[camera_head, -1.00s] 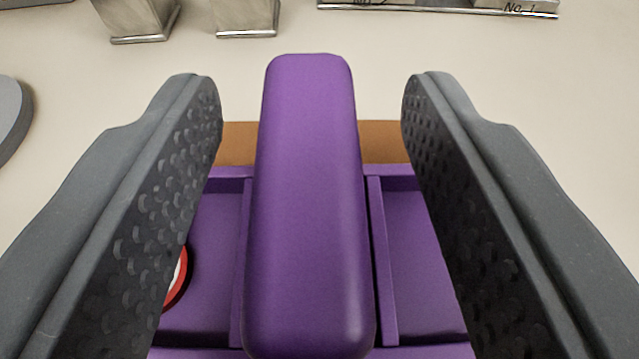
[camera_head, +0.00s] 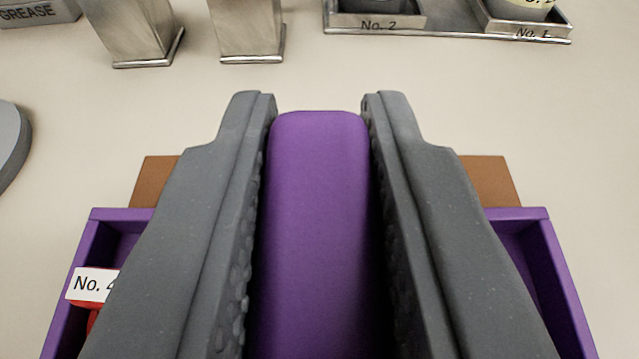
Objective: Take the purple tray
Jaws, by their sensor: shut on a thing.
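The purple tray (camera_head: 96,232) lies below my gripper, with its side walls showing to the left and right. Its raised purple handle (camera_head: 318,200) stands in the middle. My gripper (camera_head: 319,110) is shut on this handle, one grey finger pressed to each side. In the tray's left part is a red thing with a white label (camera_head: 92,285) that starts "No. 4"; the label's edge is hidden by the left finger. Most of the tray's inside is hidden by the fingers.
A brown block or board (camera_head: 490,180) shows just behind the tray. At the back stand two metal posts (camera_head: 140,30), a metal rack (camera_head: 450,32) marked No. 2 and No. 1, and a box (camera_head: 38,13) marked GREASE. A grey round thing (camera_head: 10,145) is at the left edge. Pale surface between is clear.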

